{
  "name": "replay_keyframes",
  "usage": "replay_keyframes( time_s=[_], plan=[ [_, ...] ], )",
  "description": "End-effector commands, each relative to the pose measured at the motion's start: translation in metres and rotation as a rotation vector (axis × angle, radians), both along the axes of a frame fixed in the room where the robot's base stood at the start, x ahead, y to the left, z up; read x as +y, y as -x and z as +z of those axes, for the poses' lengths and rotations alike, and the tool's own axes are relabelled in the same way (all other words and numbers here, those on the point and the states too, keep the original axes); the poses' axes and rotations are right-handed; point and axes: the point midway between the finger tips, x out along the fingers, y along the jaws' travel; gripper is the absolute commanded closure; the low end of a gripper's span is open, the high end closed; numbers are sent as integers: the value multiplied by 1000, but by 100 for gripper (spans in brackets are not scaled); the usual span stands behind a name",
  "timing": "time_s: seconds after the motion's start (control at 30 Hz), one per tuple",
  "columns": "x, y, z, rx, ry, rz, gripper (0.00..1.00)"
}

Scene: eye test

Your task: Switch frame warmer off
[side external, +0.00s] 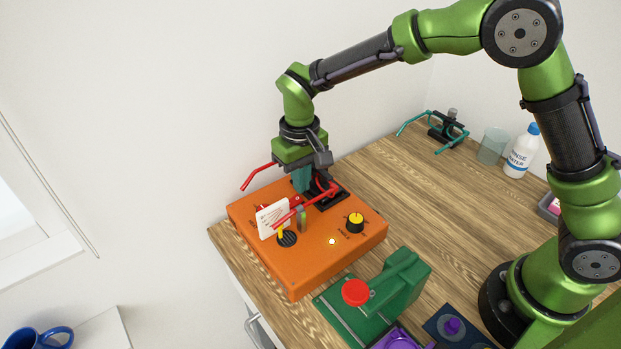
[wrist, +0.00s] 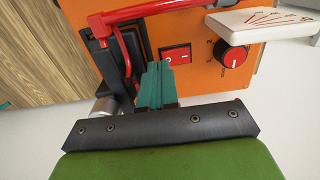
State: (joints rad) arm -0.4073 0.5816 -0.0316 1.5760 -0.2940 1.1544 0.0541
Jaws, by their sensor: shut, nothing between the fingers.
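The orange box (side external: 330,262), which I take for the frame warmer, stands at the table's left end. Its red rocker switch (wrist: 178,54) shows white marks in the wrist view; the fingers partly cover it, and I cannot tell which side is pressed. My gripper (wrist: 157,68) is shut and empty, its teal fingertips at the switch's lower left; contact is unclear. In the side view my gripper (side external: 302,186) points down over the box's back. A small round light (side external: 332,241) on the box looks pale and bright.
Red spectacle frames (wrist: 125,28) on a black holder and a white dial plate (wrist: 265,22) stand close to the fingers. A red-capped knob (wrist: 232,54) is right of the switch. Another black knob (side external: 355,223) is on the box. A green device (side external: 398,285) stands in front.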

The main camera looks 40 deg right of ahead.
Motion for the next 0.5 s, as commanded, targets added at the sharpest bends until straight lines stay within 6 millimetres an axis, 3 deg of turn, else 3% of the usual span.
replay_keyframes(
  time_s=[0.5],
  plan=[
    [0, 0, -7, 1, 1, 0, 100]
  ],
)
